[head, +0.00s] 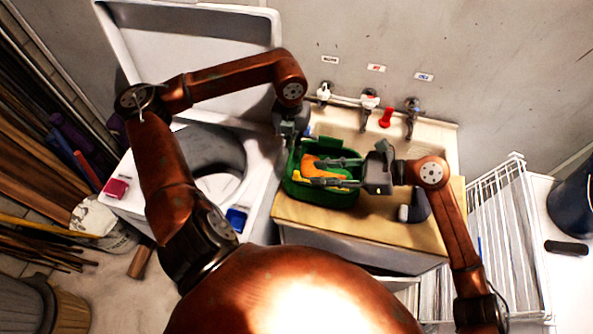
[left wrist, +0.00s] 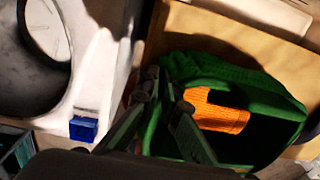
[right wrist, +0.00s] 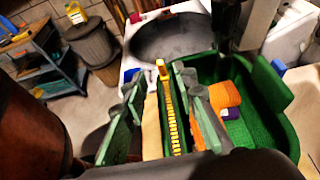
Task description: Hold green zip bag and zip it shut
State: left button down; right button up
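The green zip bag (head: 325,199) stands open on the wooden counter, with an orange thing (head: 318,164) inside. A yellow zip strip (right wrist: 172,118) runs along the bag's near rim, with a yellow pull (right wrist: 162,68) at its far end. My left gripper (left wrist: 162,77) is at the bag's left rear corner, its fingertips close together on the green rim; the exact contact is dark. My right gripper (right wrist: 160,70) reaches in from the right over the bag. Its fingers are apart, one on each side of the yellow strip and pull. The pull sits between the tips without visible contact.
Taps (head: 370,100) and a red thing (head: 386,117) are behind the bag. A blue-grey object (head: 415,207) stands right of it on the counter (head: 390,232). An open white washer (head: 258,170) is at left, with a blue box (head: 237,219). A white rack (head: 510,230) is at right.

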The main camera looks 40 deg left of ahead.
aim_at(297, 171)
jog(key=x, duration=0.8)
grip_shut()
jog(key=shift+w+d, duration=0.1)
dwell(0.5)
